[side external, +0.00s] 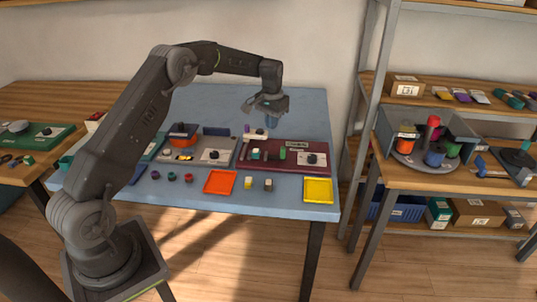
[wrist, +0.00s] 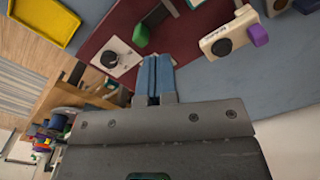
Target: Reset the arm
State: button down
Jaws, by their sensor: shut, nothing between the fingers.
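My gripper (side external: 270,121) hangs above the back part of the blue table (side external: 300,112), over the far edge of the dark red board (side external: 311,168). In the wrist view its two blue fingers (wrist: 155,78) are shut side by side with nothing between them. They point toward the dark red board (wrist: 112,18). A green block (wrist: 141,36) and a white plate with a black knob (wrist: 116,57) are on that board. A cream block with a dark round part and a purple end (wrist: 234,34) lies close by in the wrist view.
An orange tray (side external: 220,182) and a yellow tray (side external: 318,190) lie at the table's front, with small blocks (side external: 258,184) between them. A grey board with a knob (side external: 208,150) is left of the red board. A metal shelf (side external: 370,110) stands right of the table. The table's back right is clear.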

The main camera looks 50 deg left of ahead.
jog(key=shift+r, duration=0.85)
